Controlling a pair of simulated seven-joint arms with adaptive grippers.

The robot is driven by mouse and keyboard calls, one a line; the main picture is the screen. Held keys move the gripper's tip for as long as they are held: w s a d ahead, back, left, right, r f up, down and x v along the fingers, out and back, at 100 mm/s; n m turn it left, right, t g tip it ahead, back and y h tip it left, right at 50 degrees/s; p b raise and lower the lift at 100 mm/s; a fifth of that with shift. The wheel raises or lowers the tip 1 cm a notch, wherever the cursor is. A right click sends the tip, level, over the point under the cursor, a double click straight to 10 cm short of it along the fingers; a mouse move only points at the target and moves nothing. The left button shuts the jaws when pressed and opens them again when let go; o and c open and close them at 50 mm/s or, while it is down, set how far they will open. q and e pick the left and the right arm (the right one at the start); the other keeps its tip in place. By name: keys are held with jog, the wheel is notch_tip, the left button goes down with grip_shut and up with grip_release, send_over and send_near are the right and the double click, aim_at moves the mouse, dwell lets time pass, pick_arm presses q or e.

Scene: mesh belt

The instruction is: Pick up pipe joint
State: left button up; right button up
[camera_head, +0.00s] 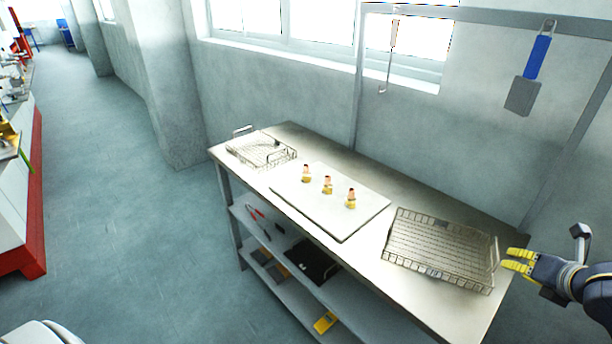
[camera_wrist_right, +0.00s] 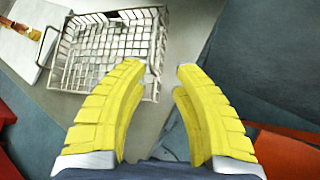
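Three small pipe joints, copper-coloured on top and yellow below, stand upright in a diagonal row on a white board (camera_head: 340,219) in the middle of the metal table. They are the left joint (camera_head: 306,174), the middle joint (camera_head: 328,185) and the right joint (camera_head: 351,198). My right gripper (camera_head: 514,259), with yellow fingers, is beside the table's right end, well away from the joints. In the right wrist view its fingers (camera_wrist_right: 168,72) are apart with nothing between them. My left gripper is not in view.
A wire basket (camera_head: 440,250) lies on the table between the board and my right gripper; it also shows in the wrist view (camera_wrist_right: 110,48). Another wire basket (camera_head: 261,151) is at the far left end. A blue-handled spatula (camera_head: 530,75) hangs from a rail above.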

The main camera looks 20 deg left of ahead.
dwell(0.3)
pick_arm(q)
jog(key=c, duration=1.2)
